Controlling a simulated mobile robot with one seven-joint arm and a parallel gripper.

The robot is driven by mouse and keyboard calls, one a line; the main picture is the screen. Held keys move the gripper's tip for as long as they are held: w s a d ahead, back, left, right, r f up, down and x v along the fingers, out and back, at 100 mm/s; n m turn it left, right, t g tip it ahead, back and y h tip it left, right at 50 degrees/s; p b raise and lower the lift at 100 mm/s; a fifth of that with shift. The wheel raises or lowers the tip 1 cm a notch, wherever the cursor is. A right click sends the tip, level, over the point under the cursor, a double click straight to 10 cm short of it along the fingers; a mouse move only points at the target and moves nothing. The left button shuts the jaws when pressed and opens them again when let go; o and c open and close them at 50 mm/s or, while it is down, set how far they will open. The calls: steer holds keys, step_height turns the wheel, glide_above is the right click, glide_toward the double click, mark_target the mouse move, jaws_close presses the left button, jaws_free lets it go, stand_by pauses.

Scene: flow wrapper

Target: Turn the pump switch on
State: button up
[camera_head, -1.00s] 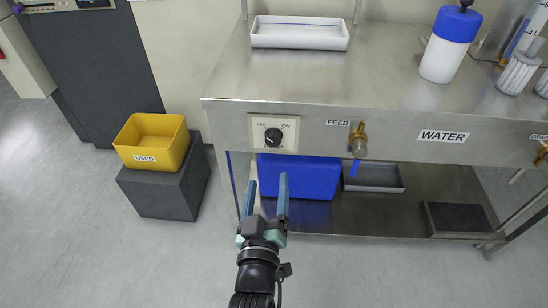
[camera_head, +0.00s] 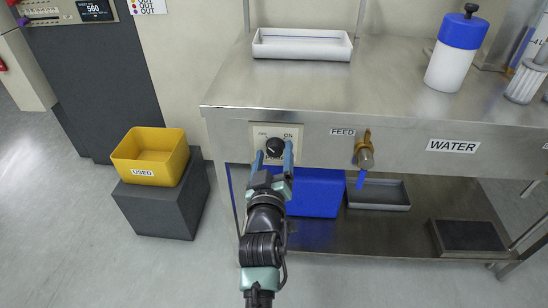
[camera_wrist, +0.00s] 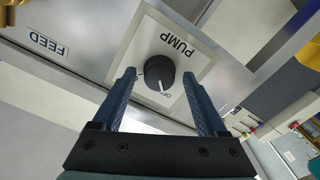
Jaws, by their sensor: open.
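The pump switch is a black round knob (camera_head: 274,147) on a pale plate (camera_head: 290,134) marked OFF and ON, set in the steel table's front edge. In the wrist view the knob (camera_wrist: 157,73) sits beyond and between my fingers, upside down beside the word PUMP. Its white pointer line is toward the OFF label. My gripper (camera_head: 274,157) is open, with a blue finger at either side of the knob's lower part in the head view. The fingertips (camera_wrist: 158,74) look close to the plate; I cannot tell whether they touch the knob.
A blue bin (camera_head: 315,192) is on the shelf below. A yellow USED bin (camera_head: 150,157) stands on a grey block at left. The floor in front is clear.

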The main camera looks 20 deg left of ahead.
steer(key=shift+w, duration=0.2)
jaws_close()
stand_by(0.4)
